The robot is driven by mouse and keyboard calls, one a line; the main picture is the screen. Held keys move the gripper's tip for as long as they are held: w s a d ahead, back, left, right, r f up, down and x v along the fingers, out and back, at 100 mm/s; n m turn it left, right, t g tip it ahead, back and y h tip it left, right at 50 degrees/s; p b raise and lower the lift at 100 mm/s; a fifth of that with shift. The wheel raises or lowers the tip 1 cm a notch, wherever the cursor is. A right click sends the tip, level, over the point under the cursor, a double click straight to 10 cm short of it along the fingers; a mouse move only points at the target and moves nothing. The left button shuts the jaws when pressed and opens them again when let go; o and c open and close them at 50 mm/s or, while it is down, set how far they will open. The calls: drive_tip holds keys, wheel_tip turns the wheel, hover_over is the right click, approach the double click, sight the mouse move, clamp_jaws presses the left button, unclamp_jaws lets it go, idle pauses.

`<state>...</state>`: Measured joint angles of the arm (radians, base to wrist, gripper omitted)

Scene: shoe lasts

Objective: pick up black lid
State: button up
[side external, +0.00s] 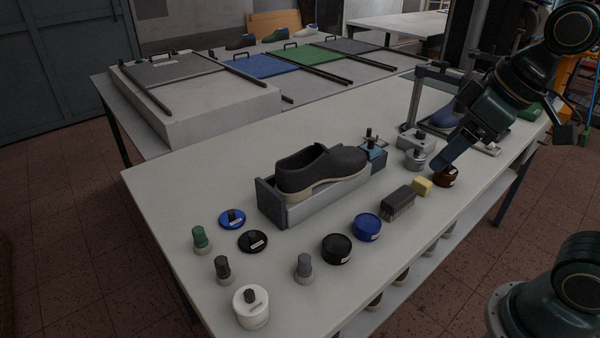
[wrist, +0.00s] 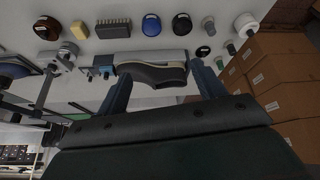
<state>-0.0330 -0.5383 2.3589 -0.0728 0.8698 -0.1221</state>
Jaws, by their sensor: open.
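The black lid (side external: 253,241) is a flat dark disc with a white label, lying on the near left of the white table. It also shows in the wrist view (wrist: 203,51), just beyond my right-hand finger. My gripper (side external: 440,163) hangs above the right part of the table, far from the lid, near the brown tin. In the wrist view my gripper (wrist: 160,82) has its two fingers wide apart, with nothing held between them. The dark shoe behind them is on its stand.
A blue lid (side external: 232,218) lies beside the black lid, with a green-topped bottle (side external: 201,239) and a dark-topped bottle (side external: 223,269) nearby. The shoe (side external: 320,168) stands on a grey holder. Black (side external: 337,250) and blue (side external: 367,228) tins and a brush (side external: 398,204) line the front.

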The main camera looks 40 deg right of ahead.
drive_tip(key=w+a+n+g+y, duration=0.1)
drive_tip(key=w+a+n, duration=0.3)
drive_tip(key=w, duration=0.5)
drive_tip(key=n+g+y, duration=0.3)
drive_tip(key=n, duration=0.6)
hover_over(254, 233)
drive_tip(key=d, duration=0.1)
wheel_tip(254, 233, down, 17)
drive_tip(key=shift+s+d+f, duration=0.1)
drive_tip(key=shift+f, duration=1.45)
drive_tip(key=shift+d+f, duration=0.1)
drive_tip(key=shift+f, duration=1.45)
drive_tip(key=shift+x, duration=1.75)
drive_tip(key=shift+s+d+f, duration=0.1)
drive_tip(key=shift+d, duration=0.05)
drive_tip(key=shift+c, duration=0.4)
drive_tip(key=c, duration=0.7)
